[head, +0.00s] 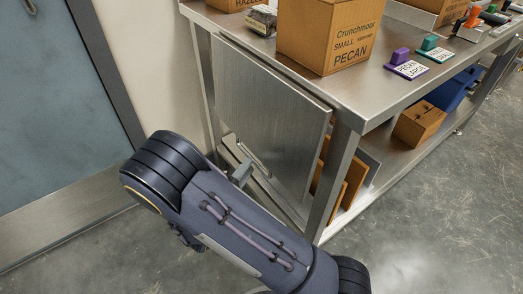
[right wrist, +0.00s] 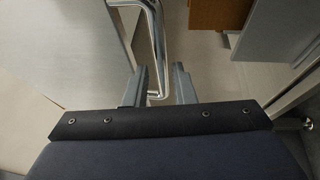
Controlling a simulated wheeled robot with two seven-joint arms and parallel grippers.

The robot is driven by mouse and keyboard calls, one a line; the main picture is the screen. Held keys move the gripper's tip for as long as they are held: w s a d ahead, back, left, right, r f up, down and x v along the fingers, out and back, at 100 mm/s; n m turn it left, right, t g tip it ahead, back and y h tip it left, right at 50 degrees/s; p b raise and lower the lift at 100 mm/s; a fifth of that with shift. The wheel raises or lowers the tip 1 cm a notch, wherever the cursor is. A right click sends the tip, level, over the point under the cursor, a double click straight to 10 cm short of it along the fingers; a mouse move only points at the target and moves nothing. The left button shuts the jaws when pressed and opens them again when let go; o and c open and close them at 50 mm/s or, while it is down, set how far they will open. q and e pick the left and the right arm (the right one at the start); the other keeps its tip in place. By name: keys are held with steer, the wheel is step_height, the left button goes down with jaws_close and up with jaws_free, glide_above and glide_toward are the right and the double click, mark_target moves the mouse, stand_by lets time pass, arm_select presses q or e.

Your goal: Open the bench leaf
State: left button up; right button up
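The bench leaf (head: 268,105) is a flat brushed-metal panel hanging down at the near end of the steel bench (head: 375,92). A thin bar handle (head: 257,160) sits near its lower edge. My right gripper (head: 243,172) is at the handle, its tip partly hidden by my forearm. In the right wrist view the fingers of my right gripper (right wrist: 160,87) are apart, with the shiny handle bar (right wrist: 158,40) passing between them. A gap shows beside the bar, so the fingers do not look closed on it. My left gripper is not in view.
A Pecan carton (head: 330,35) stands on the bench top near the leaf's hinge edge, with stamps (head: 405,63) to its right. Brown panels (head: 352,182) and a small box (head: 418,123) are on the lower shelf. A blue-grey door (head: 55,100) is at left.

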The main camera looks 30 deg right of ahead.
mark_target(257, 155)
steer(key=b+x, duration=0.1)
steer(key=x, duration=0.5)
steer(key=shift+d, duration=0.1)
steer(key=shift+c, duration=0.2)
jaws_close()
